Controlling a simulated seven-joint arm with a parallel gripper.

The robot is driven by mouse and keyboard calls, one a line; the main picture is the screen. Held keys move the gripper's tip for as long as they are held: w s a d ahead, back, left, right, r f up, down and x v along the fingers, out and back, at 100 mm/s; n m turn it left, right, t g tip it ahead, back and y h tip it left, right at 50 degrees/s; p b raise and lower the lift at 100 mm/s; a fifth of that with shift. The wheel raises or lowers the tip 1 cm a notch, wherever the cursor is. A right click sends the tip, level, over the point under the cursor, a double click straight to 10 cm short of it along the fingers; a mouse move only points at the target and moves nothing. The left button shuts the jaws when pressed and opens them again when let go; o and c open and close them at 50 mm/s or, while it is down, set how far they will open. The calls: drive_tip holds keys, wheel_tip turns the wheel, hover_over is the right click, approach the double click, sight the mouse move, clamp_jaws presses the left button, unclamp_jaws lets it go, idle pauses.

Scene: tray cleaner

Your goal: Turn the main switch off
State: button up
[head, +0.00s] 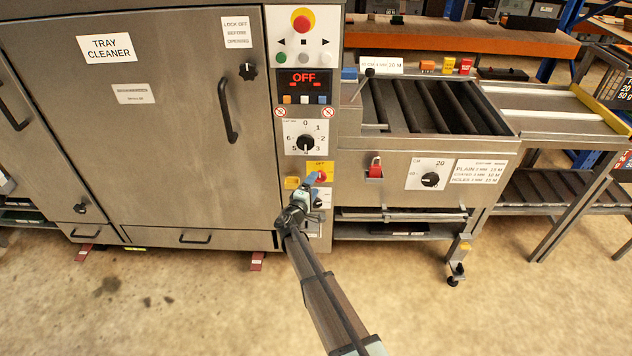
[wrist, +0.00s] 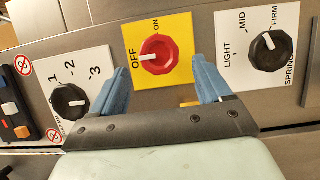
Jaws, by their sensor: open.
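The main switch is a red knob (wrist: 157,54) on a yellow plate (wrist: 181,35) marked OFF and ON. Its white pointer mark points toward OFF in the wrist view. In the head view the knob (head: 322,176) is partly hidden by my gripper (head: 312,181), which is in front of the yellow plate (head: 318,165). In the wrist view my gripper (wrist: 157,66) is open, its blue fingers apart, one on each side of the knob in the picture. Clear gaps show between the fingers and the knob. Nothing is held.
A black numbered dial (head: 305,143) is above the switch; a LIGHT/MID/FIRM dial (wrist: 268,50) is on the other side. The display (head: 304,78) above reads OFF. A yellow block (head: 292,183) is left of the switch. A roller table (head: 430,105) stands to the right.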

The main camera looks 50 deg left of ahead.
drive_tip(key=v, duration=1)
drive_tip(key=shift+s, duration=0.1)
idle(0.3)
drive_tip(key=s+d+f+m+g+h, duration=0.35)
drive_tip(key=d+f, duration=0.35)
drive_tip(key=d, duration=0.5)
drive_tip(key=s+d+f+m+g+h, duration=0.25)
drive_tip(key=d+f+g, duration=0.35)
drive_tip(key=d, duration=0.5)
drive_tip(key=s+d+f+m+g+h, duration=0.2)
drive_tip(key=s+d+f+g+h, duration=0.2)
drive_tip(key=d+f, duration=0.55)
drive_tip(key=s+d+f+m+g+y, duration=0.1)
drive_tip(key=s+d+m+g, duration=0.2)
drive_tip(key=d, duration=1.2)
drive_tip(key=s+d+f+m+g+y, duration=0.1)
drive_tip(key=s+d+m+g, duration=0.2)
drive_tip(key=d, duration=1.2)
drive_tip(key=s+d+f+m+g+y, duration=0.1)
drive_tip(key=s+d+m+g, duration=0.3)
drive_tip(key=d, duration=1.2)
drive_tip(key=shift+s+f+m, duration=0.55)
drive_tip(key=shift+s+m, duration=0.35)
drive_tip(key=shift+m, duration=1.4)
